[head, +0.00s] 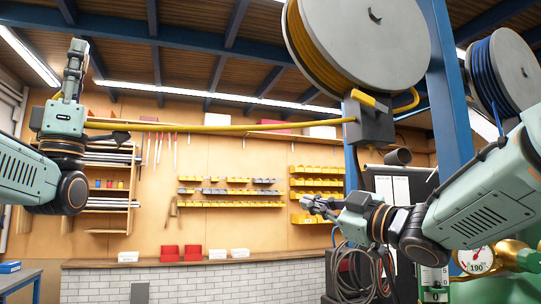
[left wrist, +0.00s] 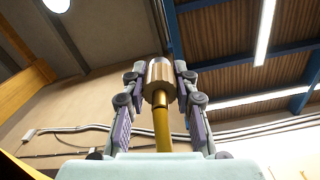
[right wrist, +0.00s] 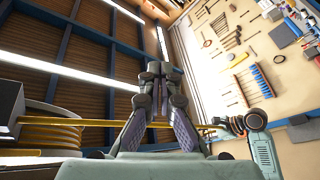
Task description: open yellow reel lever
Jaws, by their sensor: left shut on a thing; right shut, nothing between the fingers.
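The yellow lever (head: 363,98) sits on top of a dark grey box (head: 377,122) below the big grey reel (head: 370,40) of yellow hose. My left gripper (head: 77,50) is at the far left, pointing up, shut on the brass hose end (left wrist: 160,82). The yellow hose (head: 235,128) stretches nearly level from near that gripper to the box. My right gripper (head: 310,203) is shut and empty, below and left of the box, apart from the lever. In the right wrist view its closed fingers (right wrist: 157,75) show, with the hose (right wrist: 100,122) crossing behind. The lever cannot be made out there.
A blue post (head: 447,90) stands right of the reel, with a blue-hose reel (head: 503,70) beyond it. A pressure gauge (head: 478,260) is at lower right. Coiled cables (head: 365,275) hang below my right gripper. A workbench (head: 200,262) runs along the back wall.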

